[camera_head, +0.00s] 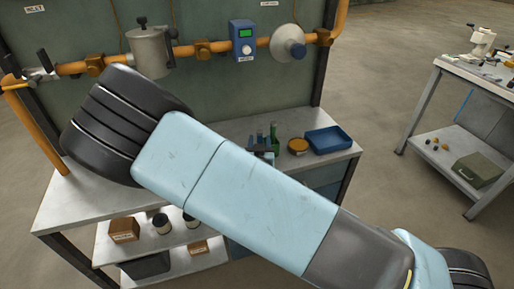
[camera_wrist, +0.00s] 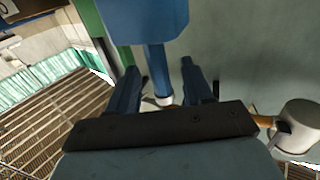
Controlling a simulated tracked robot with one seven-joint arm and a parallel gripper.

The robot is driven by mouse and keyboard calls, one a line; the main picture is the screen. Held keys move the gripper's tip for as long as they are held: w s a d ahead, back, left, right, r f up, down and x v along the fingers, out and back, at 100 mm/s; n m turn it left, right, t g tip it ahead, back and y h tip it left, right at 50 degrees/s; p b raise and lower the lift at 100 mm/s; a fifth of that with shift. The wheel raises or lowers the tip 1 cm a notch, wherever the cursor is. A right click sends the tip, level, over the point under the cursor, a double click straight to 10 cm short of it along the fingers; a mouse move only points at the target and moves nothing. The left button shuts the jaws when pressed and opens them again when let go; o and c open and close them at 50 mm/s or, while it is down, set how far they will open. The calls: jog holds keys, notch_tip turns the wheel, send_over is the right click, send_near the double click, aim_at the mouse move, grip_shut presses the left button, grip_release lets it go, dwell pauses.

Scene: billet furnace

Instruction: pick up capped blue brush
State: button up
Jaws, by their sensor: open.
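I cannot make out a capped blue brush for certain.
The metal bench (camera_head: 230,130) holds a blue tray (camera_head: 328,140) and a brown round container (camera_head: 298,146). Above it run an orange pipe (camera_head: 105,63), a grey pot (camera_head: 150,52) and a blue meter (camera_head: 243,40) before a panel. A second table (camera_head: 450,66) stands right, across open floor.

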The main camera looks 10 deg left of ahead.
jog(key=shift+w+a, duration=0.15)
jog(key=shift+w, duration=0.6)
grip_shut()
